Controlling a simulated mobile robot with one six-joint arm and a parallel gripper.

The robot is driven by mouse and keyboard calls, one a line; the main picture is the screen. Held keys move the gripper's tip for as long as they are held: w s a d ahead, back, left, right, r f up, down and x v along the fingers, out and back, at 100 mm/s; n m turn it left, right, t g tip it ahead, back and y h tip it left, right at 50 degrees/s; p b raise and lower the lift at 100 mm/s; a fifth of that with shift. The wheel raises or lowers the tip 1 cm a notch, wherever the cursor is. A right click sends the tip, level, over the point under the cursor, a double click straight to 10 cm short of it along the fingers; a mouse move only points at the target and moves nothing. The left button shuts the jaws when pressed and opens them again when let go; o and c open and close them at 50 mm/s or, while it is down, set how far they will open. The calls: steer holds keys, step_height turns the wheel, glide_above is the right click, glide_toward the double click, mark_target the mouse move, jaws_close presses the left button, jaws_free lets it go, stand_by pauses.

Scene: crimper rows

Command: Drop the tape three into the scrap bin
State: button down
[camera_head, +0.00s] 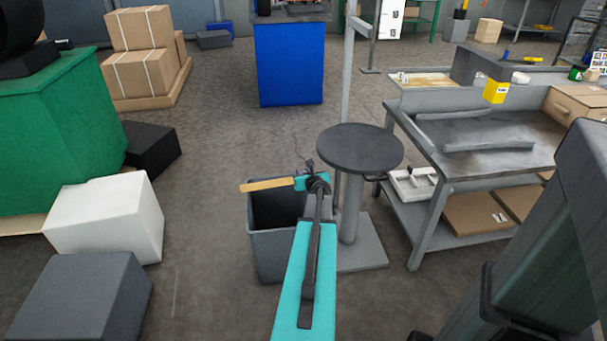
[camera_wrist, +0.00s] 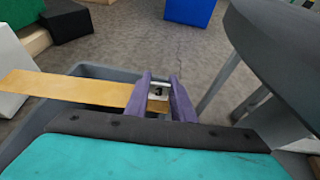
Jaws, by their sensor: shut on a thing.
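The tape three is a flat tan strip (camera_head: 266,185) held out to the left in the head view. The scrap bin is an open grey box (camera_head: 270,258) on the floor, under the strip and gripper. Its rim also shows in the wrist view (camera_wrist: 95,71). The strip lies across the bin's opening in both views. The bin's bottom is hidden.
A round dark stand top (camera_head: 360,149) on a post stands close to the right of my gripper. A grey workbench (camera_head: 480,146) is further right. A white box (camera_head: 104,217) and a dark grey box (camera_head: 78,300) stand left. Floor shows between them and the bin.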

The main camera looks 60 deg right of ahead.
steer(key=shift+f+b, duration=0.75)
steer(key=shift+f, duration=0.25)
steer(key=c, duration=1.4)
jaws_free()
steer(key=shift+c, duration=0.2)
steer(key=shift+a, duration=0.1)
steer(key=p+v, duration=0.2)
steer(key=v, duration=1.1)
steer(key=shift+s+a, duration=0.2)
steer(key=shift+s, duration=0.15)
steer(key=shift+r, duration=0.15)
